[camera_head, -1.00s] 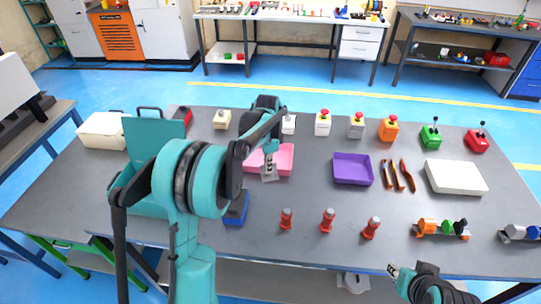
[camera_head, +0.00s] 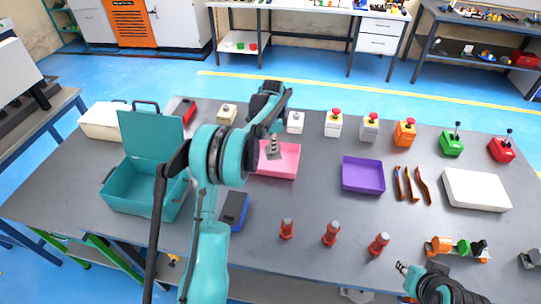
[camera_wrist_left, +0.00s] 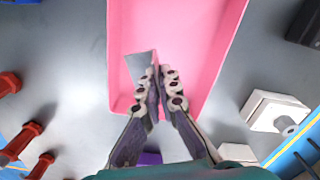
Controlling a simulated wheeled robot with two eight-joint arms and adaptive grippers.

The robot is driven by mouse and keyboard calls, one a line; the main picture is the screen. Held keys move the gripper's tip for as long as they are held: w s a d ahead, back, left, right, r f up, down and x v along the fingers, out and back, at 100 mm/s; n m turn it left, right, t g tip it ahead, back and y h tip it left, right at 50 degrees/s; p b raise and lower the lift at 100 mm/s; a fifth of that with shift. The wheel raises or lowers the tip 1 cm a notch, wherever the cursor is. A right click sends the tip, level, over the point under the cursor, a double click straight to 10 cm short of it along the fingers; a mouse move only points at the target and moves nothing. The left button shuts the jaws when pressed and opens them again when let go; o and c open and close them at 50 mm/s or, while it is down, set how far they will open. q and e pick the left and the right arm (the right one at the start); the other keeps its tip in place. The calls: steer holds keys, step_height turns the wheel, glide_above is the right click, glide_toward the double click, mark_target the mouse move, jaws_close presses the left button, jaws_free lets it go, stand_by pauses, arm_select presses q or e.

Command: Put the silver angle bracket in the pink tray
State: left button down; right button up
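The pink tray (camera_head: 286,169) lies on the grey table; it also fills the upper middle of the left wrist view (camera_wrist_left: 200,35). My left gripper (camera_head: 274,143) hangs over the tray. In the left wrist view its fingers (camera_wrist_left: 161,88) are closed together on the silver angle bracket (camera_wrist_left: 141,68), whose flat plate sticks out on the left. In the head view the bracket (camera_head: 273,154) is seen in front of the tray's inside; whether it touches the tray floor is unclear. My right gripper (camera_head: 403,268) is low at the front edge, its fingers too small to read.
A purple tray (camera_head: 362,175) lies to the right of the pink one. A teal box (camera_head: 140,190) with a raised lid and a blue-black block (camera_head: 233,210) are to the left. Red posts (camera_head: 331,234) stand in front, and push-button boxes (camera_head: 333,125) line the back.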

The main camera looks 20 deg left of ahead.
arm_select(q)
steer(key=shift+w+a+f, duration=0.9)
steer(key=shift+w+a, duration=0.05)
steer(key=shift+w, duration=0.05)
step_height(320, 180, down, 3)
steer(key=shift+f+b, duration=0.1)
steer(key=shift+b, duration=0.8)
steer(key=shift+f, duration=0.4)
steer(key=shift+r, duration=0.1)
steer(key=c, duration=1.7)
jaws_free()
